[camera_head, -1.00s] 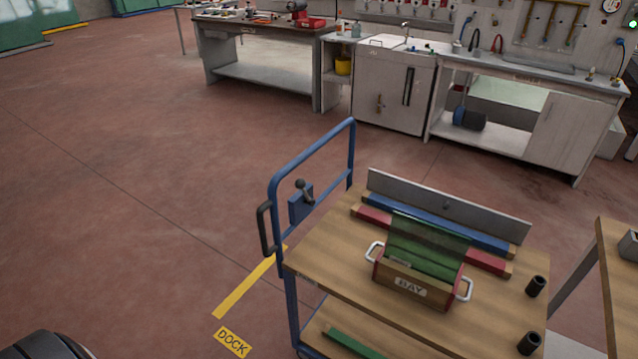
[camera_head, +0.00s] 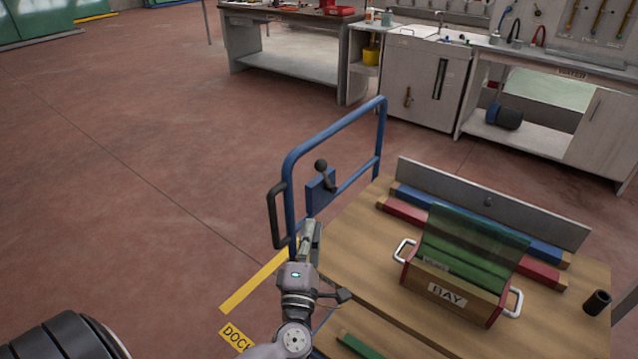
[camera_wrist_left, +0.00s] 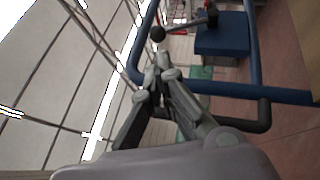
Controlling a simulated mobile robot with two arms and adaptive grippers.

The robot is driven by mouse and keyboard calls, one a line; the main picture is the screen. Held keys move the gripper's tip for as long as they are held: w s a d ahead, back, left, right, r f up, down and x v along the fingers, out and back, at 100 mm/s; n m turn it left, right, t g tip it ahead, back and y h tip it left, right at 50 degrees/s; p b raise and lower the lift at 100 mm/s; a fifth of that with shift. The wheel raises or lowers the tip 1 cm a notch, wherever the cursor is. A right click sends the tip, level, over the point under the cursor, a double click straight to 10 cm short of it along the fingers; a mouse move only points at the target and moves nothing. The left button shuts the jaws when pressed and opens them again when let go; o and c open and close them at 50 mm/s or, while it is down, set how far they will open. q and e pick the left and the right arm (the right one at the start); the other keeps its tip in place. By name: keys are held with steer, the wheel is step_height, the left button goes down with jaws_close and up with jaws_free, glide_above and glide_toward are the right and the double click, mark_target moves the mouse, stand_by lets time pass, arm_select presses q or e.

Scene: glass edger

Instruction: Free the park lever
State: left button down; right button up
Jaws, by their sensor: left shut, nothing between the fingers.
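The park lever (camera_head: 326,176) is a short grey arm with a black ball knob, on a blue plate (camera_head: 320,196) fixed to the cart's blue handle frame (camera_head: 288,178). In the left wrist view the black knob (camera_wrist_left: 157,34) shows just beyond my left fingertips, and the blue block (camera_wrist_left: 222,38) is to the right. My left gripper (camera_head: 311,226) is shut and empty, in front of and below the lever in the head view. It also shows in the left wrist view (camera_wrist_left: 162,62), its fingertips together. Contact with the lever cannot be told. My right gripper is not in view.
The wooden cart top (camera_head: 365,262) holds a box marked BAY (camera_head: 452,296) with green glass in it, and blue and red rails. A black grip (camera_head: 273,216) sticks out from the handle frame. Open red floor (camera_head: 140,150) lies left; benches stand behind.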

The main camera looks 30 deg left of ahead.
arm_select(q)
steer(key=p, duration=0.2)
glide_toward(326, 175)
step_height(326, 175, up, 5)
steer(key=w+a, duration=0.2)
steer(key=w, duration=0.1)
steer(key=shift+w+a+f, duration=0.2)
steer(key=shift+w+a, duration=0.1)
steer(key=shift+a, duration=0.15)
